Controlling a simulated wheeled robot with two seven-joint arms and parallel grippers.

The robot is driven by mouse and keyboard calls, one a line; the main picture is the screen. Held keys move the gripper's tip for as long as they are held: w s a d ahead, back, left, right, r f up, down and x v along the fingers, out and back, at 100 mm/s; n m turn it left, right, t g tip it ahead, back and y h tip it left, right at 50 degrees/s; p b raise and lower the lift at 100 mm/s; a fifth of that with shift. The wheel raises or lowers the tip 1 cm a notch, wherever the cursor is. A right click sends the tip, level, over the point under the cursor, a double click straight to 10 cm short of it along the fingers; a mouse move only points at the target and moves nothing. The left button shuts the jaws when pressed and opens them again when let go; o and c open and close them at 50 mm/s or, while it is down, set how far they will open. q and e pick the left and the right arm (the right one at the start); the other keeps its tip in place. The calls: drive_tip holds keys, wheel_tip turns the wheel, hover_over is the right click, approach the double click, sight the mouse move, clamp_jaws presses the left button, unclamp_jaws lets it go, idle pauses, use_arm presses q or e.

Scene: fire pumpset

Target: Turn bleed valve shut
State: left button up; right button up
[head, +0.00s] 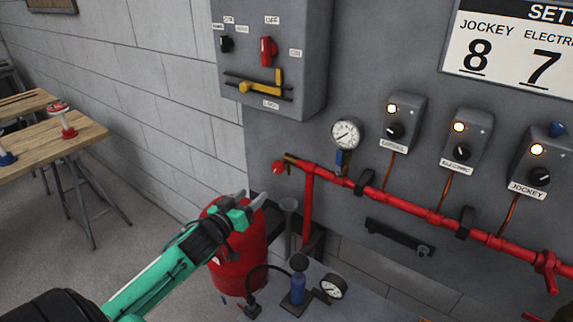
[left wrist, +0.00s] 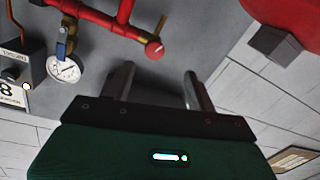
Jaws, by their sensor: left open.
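A valve with a red round cap (head: 278,167) and a small brass lever (head: 290,158) sits at the left end of the red pipe; I take it to be the bleed valve. In the left wrist view its cap (left wrist: 154,50) and lever (left wrist: 161,24) show just beyond the fingers. My left gripper (head: 250,199) is open and empty, below and left of the valve, apart from it. Its two fingers (left wrist: 158,85) show spread in the left wrist view. A blue-handled valve (head: 339,160) hangs under a round gauge (head: 345,134). My right gripper is in neither view.
A red tank (head: 238,252) stands behind my left gripper. A grey funnel (head: 289,205) stands below the pipe end. A blue hand pump (head: 298,286) with a gauge (head: 333,287) is in front. The red pipe (head: 400,203) runs right along the grey panel, under several switch boxes.

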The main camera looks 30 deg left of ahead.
sight(276, 169)
use_arm(q)
drive_tip(key=w+p, duration=0.1)
drive_tip(key=w, duration=0.3)
drive_tip(key=w+r+p, duration=0.1)
drive_tip(key=w, duration=0.4)
drive_tip(key=w+p, duration=0.2)
drive_tip(key=w, duration=0.3)
drive_tip(key=shift+w+r, duration=0.25)
drive_tip(key=c, duration=1)
